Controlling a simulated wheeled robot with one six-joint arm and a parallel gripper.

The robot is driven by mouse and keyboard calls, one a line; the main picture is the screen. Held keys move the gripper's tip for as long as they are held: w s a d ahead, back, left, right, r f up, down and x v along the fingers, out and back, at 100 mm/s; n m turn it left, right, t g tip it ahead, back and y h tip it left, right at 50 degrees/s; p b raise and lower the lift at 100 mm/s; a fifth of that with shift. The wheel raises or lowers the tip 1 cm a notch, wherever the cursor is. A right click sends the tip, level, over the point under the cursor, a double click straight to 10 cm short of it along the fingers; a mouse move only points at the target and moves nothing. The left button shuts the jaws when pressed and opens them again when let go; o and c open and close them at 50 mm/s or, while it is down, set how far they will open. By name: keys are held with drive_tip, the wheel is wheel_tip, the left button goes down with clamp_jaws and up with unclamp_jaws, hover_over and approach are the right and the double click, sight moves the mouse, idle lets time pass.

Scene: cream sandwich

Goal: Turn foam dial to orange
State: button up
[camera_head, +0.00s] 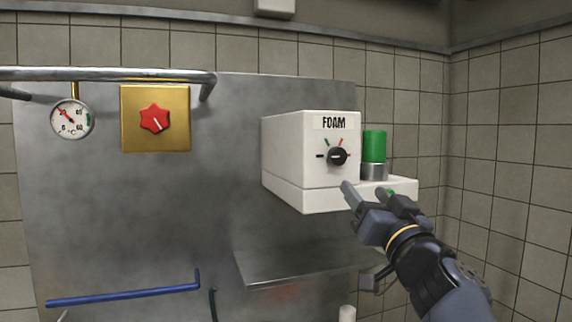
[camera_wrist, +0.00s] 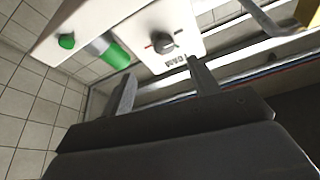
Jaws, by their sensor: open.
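The foam dial (camera_head: 338,156) is a small black knob on the front of a white box (camera_head: 283,150) labelled FOAM. Short coloured marks surround it, including black at the left, green at upper left and orange-red at upper right. A pale pointer line on the knob seems to lie roughly level, but it is too small to read surely. In the wrist view the dial (camera_wrist: 160,42) shows beyond the fingertips, roughly centred between them. My gripper (camera_head: 364,190) is open and empty, below and right of the dial, apart from it. It also shows in the wrist view (camera_wrist: 160,69).
A green cylinder (camera_head: 374,147) stands in a metal collar right of the box, with a green button (camera_wrist: 66,41) near it. A metal shelf (camera_head: 300,268) juts out below. A gold plate with a red knob (camera_head: 154,119) and a gauge (camera_head: 72,119) are at left.

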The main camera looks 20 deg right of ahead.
sight(339, 158)
drive_tip(key=x, duration=0.3)
drive_tip(key=p+x, duration=0.1)
drive_tip(key=x, duration=0.7)
drive_tip(key=shift+s+a+r+p, duration=0.15)
drive_tip(key=shift+a+r+p, duration=0.1)
drive_tip(key=shift+p, duration=0.1)
drive_tip(key=c, duration=1)
